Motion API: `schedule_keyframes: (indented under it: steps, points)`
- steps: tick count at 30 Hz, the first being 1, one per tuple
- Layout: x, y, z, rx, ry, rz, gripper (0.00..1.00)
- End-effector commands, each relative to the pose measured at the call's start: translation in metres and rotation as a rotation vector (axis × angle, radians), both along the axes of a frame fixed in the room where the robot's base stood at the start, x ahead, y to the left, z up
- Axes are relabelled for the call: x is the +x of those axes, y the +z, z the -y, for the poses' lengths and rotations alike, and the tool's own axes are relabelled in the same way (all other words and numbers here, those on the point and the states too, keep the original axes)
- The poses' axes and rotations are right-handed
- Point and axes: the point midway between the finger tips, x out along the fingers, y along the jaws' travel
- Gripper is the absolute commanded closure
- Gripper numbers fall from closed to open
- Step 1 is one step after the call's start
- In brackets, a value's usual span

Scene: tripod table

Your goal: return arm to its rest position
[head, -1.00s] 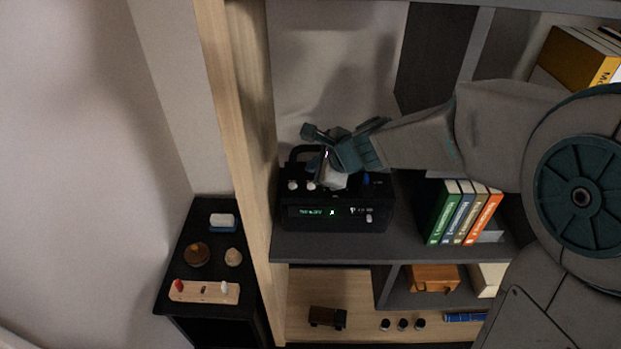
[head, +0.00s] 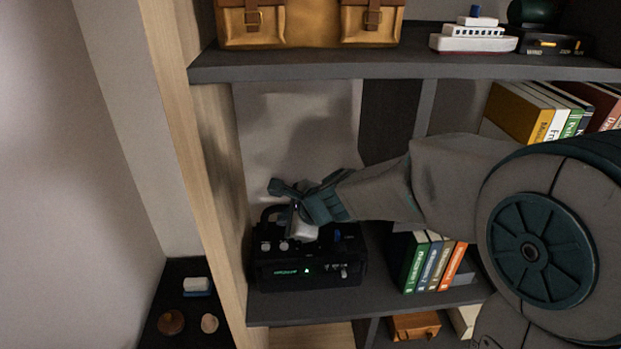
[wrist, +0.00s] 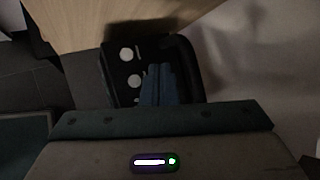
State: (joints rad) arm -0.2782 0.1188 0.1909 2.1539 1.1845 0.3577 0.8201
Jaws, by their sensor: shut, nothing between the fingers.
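My gripper (head: 297,212) is at the end of my arm, which reaches in from the right in the head view. It is over the top of a black device (head: 308,265) with a lit green display, a handle and pale knobs, standing on the dark shelf. In the wrist view my gripper's fingers (wrist: 158,72) are together and empty, in front of the device's top (wrist: 118,70) with its round white knobs. Whether the fingertips touch the device I cannot tell.
Books (head: 430,263) stand right of the device, below my forearm. An upper shelf (head: 330,66) carries a brown case (head: 310,22) and a toy ship (head: 473,38). A wooden side panel (head: 190,150) is close on the left. A small dark table (head: 190,270) stands lower left.

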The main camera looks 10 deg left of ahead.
Motion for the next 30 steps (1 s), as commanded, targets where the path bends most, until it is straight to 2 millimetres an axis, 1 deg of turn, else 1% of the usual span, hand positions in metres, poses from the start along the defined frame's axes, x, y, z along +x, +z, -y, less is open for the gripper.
schedule_keyframes:
  steps: [2, 4, 5, 7, 8, 11, 12, 14, 15, 16, 18, 21, 24, 25, 27, 30]
  points:
    - [-0.001, 0.002, 0.002, -0.008, 0.01, 0.008, 1.0]
    - [-0.004, 0.009, 0.01, -0.035, 0.044, 0.034, 1.0]
    - [-0.007, 0.013, 0.015, -0.056, 0.069, 0.053, 1.0]
    - [-0.016, 0.024, 0.034, -0.122, 0.148, 0.106, 1.0]
    - [-0.021, 0.03, 0.044, -0.16, 0.192, 0.134, 1.0]
    - [-0.044, 0.045, 0.083, -0.313, 0.364, 0.223, 1.0]
    - [-0.055, 0.05, 0.1, -0.378, 0.436, 0.253, 1.0]
    - [-0.071, 0.057, 0.126, -0.476, 0.541, 0.288, 1.0]
    - [-0.082, 0.06, 0.143, -0.543, 0.614, 0.307, 1.0]
    - [-0.091, 0.063, 0.157, -0.589, 0.666, 0.316, 1.0]
    - [-0.112, 0.067, 0.187, -0.699, 0.787, 0.328, 1.0]
    - [-0.14, 0.072, 0.227, -0.833, 0.94, 0.322, 1.0]
    - [-0.162, 0.075, 0.257, -0.93, 1.062, 0.3, 1.0]
    - [-0.167, 0.076, 0.264, -0.952, 1.088, 0.292, 1.0]
    - [-0.177, 0.076, 0.276, -0.989, 1.139, 0.277, 1.0]
    - [-0.184, 0.076, 0.284, -1.017, 1.179, 0.263, 1.0]
